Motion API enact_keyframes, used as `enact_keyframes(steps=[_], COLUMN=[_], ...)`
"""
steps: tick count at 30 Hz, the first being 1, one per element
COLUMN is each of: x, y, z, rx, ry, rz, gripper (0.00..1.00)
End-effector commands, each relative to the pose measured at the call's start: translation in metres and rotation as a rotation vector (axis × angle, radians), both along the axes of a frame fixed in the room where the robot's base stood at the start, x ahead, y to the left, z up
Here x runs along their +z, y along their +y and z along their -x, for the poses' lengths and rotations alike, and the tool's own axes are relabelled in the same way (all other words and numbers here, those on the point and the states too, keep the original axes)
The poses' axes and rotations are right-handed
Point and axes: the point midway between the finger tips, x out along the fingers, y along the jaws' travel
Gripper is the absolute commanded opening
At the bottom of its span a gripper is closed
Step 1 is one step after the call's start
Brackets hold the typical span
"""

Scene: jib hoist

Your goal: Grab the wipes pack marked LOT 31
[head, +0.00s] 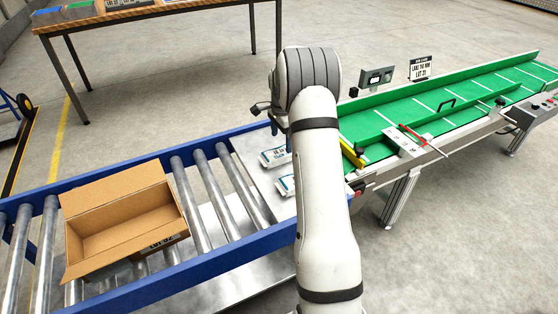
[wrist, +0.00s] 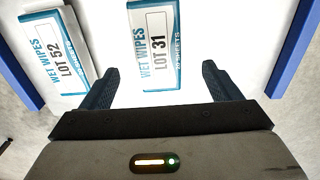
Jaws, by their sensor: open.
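The wipes pack marked LOT 31 (wrist: 154,45) is white with blue edges and lies flat on a pale plate. In the wrist view it sits at the top middle, just beyond and between my fingertips. My gripper (wrist: 158,80) is open, with nothing between its two dark fingers. A second wipes pack, marked LOT 52 (wrist: 55,55), lies to the left, close to the left finger. In the head view my arm covers much of the plate. Two packs show beside it, an upper one (head: 275,157) and a lower one (head: 286,185), their lot numbers too small to read.
An open cardboard box (head: 170,205) stands on the roller conveyor (head: 205,205) at left. Blue rails (head: 235,250) edge the conveyor. A green belt (head: 450,105) runs off to the right, with a sign (head: 420,69) behind it. A table (head: 150,14) stands at the back.

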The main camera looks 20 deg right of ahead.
Motion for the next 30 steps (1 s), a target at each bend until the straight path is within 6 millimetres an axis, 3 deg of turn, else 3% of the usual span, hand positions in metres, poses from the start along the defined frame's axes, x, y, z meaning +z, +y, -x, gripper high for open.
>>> enact_keyframes(steps=[15,23,30], x=[-0.065,-0.066,-0.066], y=[0.006,0.006,0.007], z=[0.003,0.002,0.002], rx=[0.004,0.005,0.006], ry=[0.003,0.001,0.001], rz=[-0.001,-0.001,-0.001], gripper=[0.84,0.84,0.64])
